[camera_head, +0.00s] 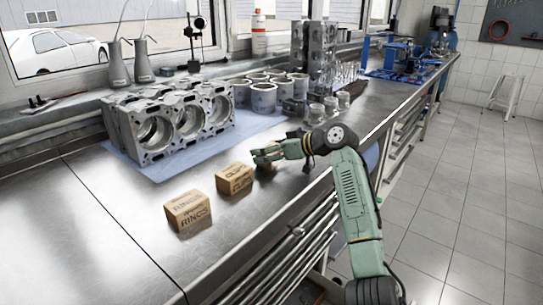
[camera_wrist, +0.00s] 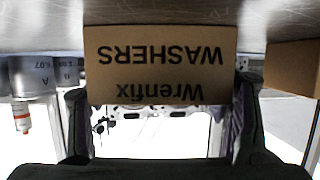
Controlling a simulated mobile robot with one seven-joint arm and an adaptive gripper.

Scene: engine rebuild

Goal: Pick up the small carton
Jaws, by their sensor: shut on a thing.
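A small brown carton (camera_wrist: 160,62) printed "Wrenfix WASHERS" fills the upper middle of the wrist view, its print upside down. My gripper (camera_wrist: 161,92) has a finger at each side of this carton and is shut on it. In the head view my gripper (camera_head: 265,156) is low over the steel bench, just right of the carton marked CLIPS (camera_head: 235,180). The held carton is mostly hidden there by the gripper. I cannot tell whether it touches the bench. The carton marked RINGS (camera_head: 188,213) stands nearer the front left.
The steel bench (camera_head: 130,235) is clear at the front left. An engine block (camera_head: 180,125) sits on a blue mat, with several metal cylinders (camera_head: 263,97) behind the gripper. In the wrist view another brown carton (camera_wrist: 291,68) stands close at the right.

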